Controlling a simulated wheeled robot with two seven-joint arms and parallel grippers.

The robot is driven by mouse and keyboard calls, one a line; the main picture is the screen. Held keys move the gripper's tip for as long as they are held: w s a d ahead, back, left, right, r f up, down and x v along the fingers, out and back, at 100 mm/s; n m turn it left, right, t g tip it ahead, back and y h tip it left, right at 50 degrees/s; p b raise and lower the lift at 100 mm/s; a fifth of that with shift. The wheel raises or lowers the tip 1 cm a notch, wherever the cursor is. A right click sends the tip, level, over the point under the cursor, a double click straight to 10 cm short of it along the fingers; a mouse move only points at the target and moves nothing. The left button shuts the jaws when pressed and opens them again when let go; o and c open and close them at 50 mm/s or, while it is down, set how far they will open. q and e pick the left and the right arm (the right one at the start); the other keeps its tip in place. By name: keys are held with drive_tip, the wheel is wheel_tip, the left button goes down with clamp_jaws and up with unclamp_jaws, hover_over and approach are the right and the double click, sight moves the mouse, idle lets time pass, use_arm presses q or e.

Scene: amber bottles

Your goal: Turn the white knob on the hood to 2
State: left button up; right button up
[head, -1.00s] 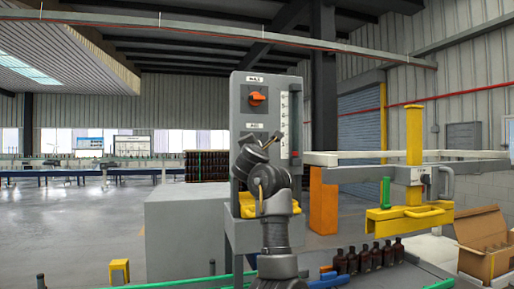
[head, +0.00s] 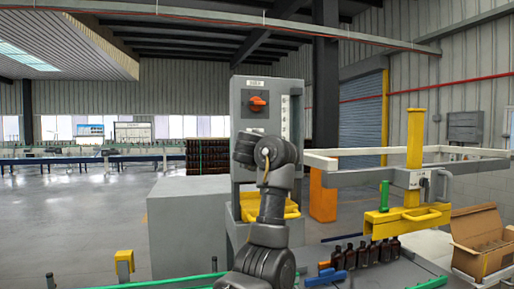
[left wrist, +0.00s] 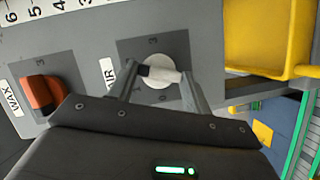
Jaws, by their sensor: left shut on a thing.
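The white knob (left wrist: 158,73) sits on a dark square on the grey panel, with digits around it, a 3 clear at the top of the picture. Its grip bar lies nearly level in the left wrist view, with a dark patch at its left end. I cannot tell which digit it points to. My left gripper (left wrist: 160,75) is shut on the knob, one finger on each side. In the head view my left arm stands in front of the grey panel (head: 239,113) and hides the knob and fingers. My right gripper is not in view.
An orange knob (left wrist: 40,93) labelled WAX is beside my gripper, also above my wrist in the head view (head: 257,104). A yellow tray (left wrist: 262,38) juts out close by. Brown bottles (head: 365,253), a yellow lifting frame (head: 414,155) and a cardboard box (head: 480,232) stand to the right.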

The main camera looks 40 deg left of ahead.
use_arm(q)
drive_tip(key=shift+m+p, duration=0.35)
drive_tip(key=shift+m, duration=0.15)
drive_tip(key=shift+g, duration=0.3)
drive_tip(key=o, duration=1)
drive_tip(key=shift+r, duration=0.1)
